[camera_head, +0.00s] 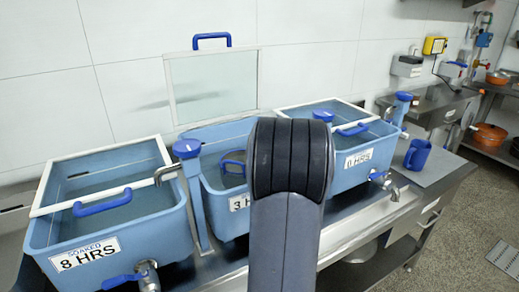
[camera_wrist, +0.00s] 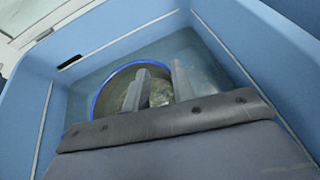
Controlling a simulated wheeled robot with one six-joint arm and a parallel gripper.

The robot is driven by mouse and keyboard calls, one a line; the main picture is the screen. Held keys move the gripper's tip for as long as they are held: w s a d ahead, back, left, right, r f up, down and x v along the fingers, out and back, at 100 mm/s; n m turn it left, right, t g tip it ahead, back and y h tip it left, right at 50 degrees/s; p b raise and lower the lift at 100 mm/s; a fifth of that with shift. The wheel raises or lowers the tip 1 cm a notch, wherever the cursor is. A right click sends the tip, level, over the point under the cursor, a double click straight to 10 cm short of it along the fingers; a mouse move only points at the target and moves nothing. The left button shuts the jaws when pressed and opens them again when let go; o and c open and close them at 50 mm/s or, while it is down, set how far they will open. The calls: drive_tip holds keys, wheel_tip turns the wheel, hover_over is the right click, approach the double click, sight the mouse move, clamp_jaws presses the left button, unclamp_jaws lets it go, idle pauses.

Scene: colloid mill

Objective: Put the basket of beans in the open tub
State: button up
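The open tub (camera_head: 212,200) is the light blue middle one, marked with a partly hidden "3 H" label. Its glass lid (camera_head: 212,85) stands raised behind it. The basket of beans (camera_wrist: 97,92), with a round blue rim, sits inside the tub in the wrist view. Pale contents show in it, but single beans are too blurred to tell. A blue arched piece, seemingly its handle (camera_head: 232,163), shows inside the tub in the head view. My gripper (camera_wrist: 160,76) points down over the basket, its fingers apart with nothing seen between them. My arm hides the gripper in the head view.
A closed tub labelled "SOAKED 8 HRS" (camera_head: 110,225) stands at left, and another closed tub (camera_head: 350,165) at right. Taps and blue-topped posts (camera_head: 187,150) stand between and beside the tubs. A blue mug (camera_head: 417,154) sits on the steel counter at right. Open floor lies right of the bench.

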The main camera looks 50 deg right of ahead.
drive_tip(key=p+v, duration=0.1)
drive_tip(key=v, duration=1.1)
drive_tip(key=shift+r, duration=0.45)
drive_tip(key=f+b+x, duration=0.1)
drive_tip(key=x, duration=1.1)
drive_tip(key=shift+r, duration=0.1)
